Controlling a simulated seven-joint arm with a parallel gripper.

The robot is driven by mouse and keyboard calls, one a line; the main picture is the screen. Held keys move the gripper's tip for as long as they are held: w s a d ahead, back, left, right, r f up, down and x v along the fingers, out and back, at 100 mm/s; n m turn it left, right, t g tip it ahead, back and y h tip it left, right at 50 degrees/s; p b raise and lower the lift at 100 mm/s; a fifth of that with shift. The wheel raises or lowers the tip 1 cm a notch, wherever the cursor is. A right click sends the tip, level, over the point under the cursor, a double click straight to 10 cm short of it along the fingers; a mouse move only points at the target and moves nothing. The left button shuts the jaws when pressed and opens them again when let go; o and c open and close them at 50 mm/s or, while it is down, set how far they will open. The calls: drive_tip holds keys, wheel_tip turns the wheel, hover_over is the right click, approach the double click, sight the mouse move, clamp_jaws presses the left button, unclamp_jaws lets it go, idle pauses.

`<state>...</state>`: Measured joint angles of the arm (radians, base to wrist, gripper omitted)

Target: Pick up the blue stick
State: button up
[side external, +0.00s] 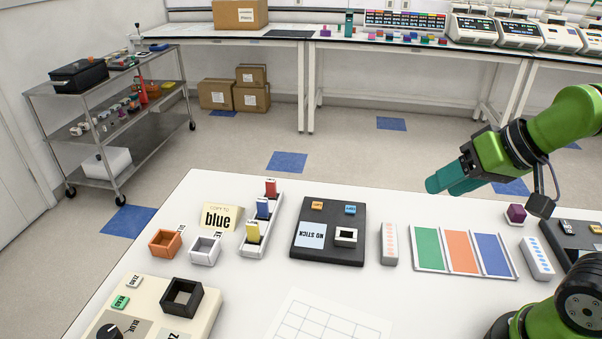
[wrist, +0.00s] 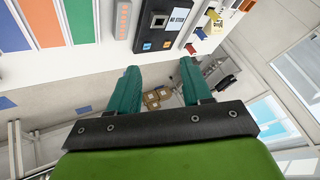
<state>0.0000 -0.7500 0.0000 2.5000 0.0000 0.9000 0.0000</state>
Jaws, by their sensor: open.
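The blue stick (side external: 262,208) stands upright in the middle of a narrow white rack (side external: 246,249), between a red stick (side external: 271,187) at the far end and a yellow stick (side external: 253,231) at the near end. A card (side external: 216,217) reading "blue" stands left of the rack. My gripper (side external: 446,184) is open and empty, with teal fingers, above the table's right part and well to the right of the rack. In the wrist view its fingers (wrist: 159,66) are spread apart, and the sticks appear small beyond the right finger.
A black box (side external: 329,247) marked "NO STICK" stands right of the rack. A tray with green, orange and blue panels (side external: 462,251) lies further right. Orange (side external: 165,243) and white (side external: 205,249) open square holders stand left of the rack. A cream console (side external: 150,309) is at the near left.

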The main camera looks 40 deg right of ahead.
drive_tip(key=n+g, duration=0.5)
drive_tip(key=n, duration=0.8)
approach(262, 199)
drive_tip(key=x, duration=1.2)
drive_tip(key=shift+f, duration=0.1)
drive_tip(key=shift+c, duration=0.5)
